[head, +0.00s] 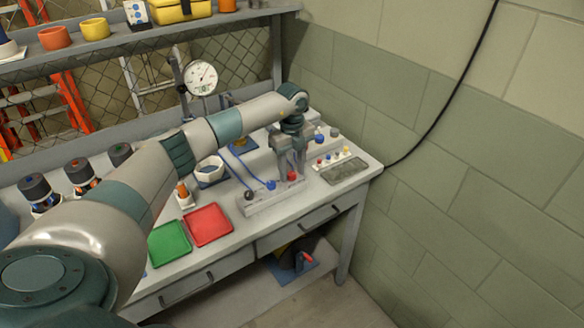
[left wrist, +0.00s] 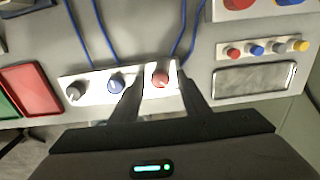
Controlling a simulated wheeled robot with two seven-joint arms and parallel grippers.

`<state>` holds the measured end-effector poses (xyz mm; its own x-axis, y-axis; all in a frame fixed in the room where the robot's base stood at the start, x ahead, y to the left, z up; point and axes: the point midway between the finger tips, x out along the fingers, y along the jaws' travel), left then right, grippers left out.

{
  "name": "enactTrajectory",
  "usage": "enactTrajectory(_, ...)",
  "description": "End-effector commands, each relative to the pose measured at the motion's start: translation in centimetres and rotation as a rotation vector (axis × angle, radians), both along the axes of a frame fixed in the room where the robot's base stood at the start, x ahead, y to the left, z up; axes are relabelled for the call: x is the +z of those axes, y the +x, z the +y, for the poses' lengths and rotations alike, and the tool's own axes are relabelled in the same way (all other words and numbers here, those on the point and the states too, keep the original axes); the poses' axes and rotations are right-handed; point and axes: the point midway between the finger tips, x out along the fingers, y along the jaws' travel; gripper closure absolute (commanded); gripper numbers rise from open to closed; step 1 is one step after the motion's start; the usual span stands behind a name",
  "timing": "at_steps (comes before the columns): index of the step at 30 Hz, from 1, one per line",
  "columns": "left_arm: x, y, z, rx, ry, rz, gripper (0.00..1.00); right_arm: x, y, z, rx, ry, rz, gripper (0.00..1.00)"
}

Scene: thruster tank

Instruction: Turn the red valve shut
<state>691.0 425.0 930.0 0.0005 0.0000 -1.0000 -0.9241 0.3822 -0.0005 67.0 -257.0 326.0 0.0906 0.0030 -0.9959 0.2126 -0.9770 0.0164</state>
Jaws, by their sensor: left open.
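The red valve (head: 292,176) is a round knob at the right end of a white strip (head: 262,200) on the bench. In the left wrist view the red valve (left wrist: 160,77) has a white pointer mark. A blue knob (left wrist: 116,84) and a dark grey knob (left wrist: 75,91) share the strip. My left gripper (head: 291,165) points down over the red valve, jaws open. In the left wrist view its fingers (left wrist: 162,83) lie on either side of the red valve; contact cannot be told. My right gripper is not in view.
A red tray (head: 208,225) and a green tray (head: 169,243) lie left of the strip. A small panel of coloured knobs (left wrist: 262,48) and a grey plate (left wrist: 255,79) are to the right. A dial gauge (head: 201,78) stands behind. Blue hoses run behind the strip.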

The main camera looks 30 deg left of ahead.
Motion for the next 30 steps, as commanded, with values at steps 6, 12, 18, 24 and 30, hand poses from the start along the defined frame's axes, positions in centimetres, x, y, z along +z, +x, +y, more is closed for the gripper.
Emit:
enactTrajectory(6, -0.20, -0.02, -0.01, 0.000, 0.000, 0.000, 0.58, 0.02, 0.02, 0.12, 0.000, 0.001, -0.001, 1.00)
enactTrajectory(12, -0.17, -0.01, -0.03, 0.000, 0.000, 0.000, 0.82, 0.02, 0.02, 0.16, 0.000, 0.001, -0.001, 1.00)
enactTrajectory(18, -0.16, -0.01, -0.03, -0.001, 0.000, 0.001, 0.99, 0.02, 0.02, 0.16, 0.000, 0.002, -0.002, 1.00)
enactTrajectory(24, -0.18, -0.01, -0.02, -0.018, 0.000, 0.000, 0.99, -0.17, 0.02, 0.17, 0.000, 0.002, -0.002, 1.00)
enactTrajectory(30, -0.26, 0.01, -0.01, -0.082, 0.000, 0.000, 0.99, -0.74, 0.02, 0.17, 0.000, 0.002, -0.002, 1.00)
